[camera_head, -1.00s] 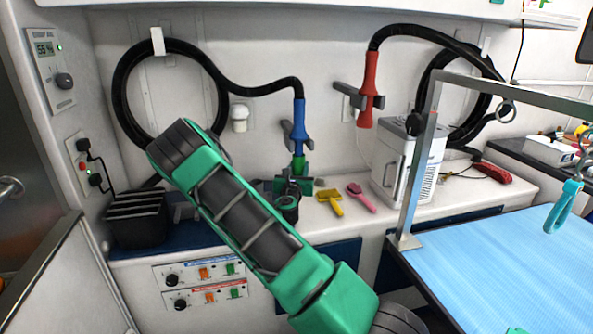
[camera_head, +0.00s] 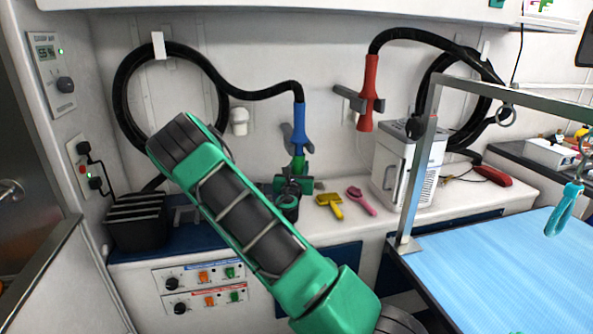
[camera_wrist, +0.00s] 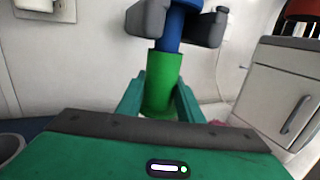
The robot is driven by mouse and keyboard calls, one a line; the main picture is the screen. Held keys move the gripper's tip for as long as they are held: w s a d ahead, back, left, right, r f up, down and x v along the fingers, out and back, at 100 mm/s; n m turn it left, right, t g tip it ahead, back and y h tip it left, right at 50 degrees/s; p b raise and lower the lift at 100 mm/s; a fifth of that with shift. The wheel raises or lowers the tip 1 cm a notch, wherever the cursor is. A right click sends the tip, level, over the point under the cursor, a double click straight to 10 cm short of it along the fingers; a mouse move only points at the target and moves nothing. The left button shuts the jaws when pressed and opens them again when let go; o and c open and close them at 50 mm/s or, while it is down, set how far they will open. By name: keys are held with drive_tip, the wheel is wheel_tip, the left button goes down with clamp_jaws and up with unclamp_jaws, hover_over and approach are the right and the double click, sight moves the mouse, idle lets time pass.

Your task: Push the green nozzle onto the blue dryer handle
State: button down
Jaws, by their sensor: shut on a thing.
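The blue dryer handle (camera_head: 299,118) hangs nose down in a grey wall holder (camera_wrist: 150,18), with a black hose at its top. It also shows in the wrist view (camera_wrist: 170,42). The green nozzle (camera_wrist: 162,80) is upright directly below it, and its upper rim meets the handle's lower end. I cannot tell how far the handle goes into it. My gripper (camera_wrist: 160,100) is shut on the nozzle, one green finger on each side. In the head view the nozzle (camera_head: 299,163) is small and my gripper partly hides its lower part.
A red dryer handle (camera_head: 369,90) hangs to the right in another holder. A yellow brush (camera_head: 331,205) and a pink brush (camera_head: 361,200) lie on the counter. A white machine (camera_head: 402,165) and a blue grooming table (camera_head: 490,270) stand right. A black rack (camera_head: 137,222) stands left.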

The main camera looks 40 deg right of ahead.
drive_tip(key=shift+r, duration=0.75)
idle(0.7)
drive_tip(key=c, duration=1.2)
unclamp_jaws()
drive_tip(key=shift+o, duration=0.2)
drive_tip(key=shift+a, duration=0.1)
drive_tip(key=v, duration=1)
drive_tip(key=shift+s+a, duration=0.15)
drive_tip(key=shift+a, duration=0.1)
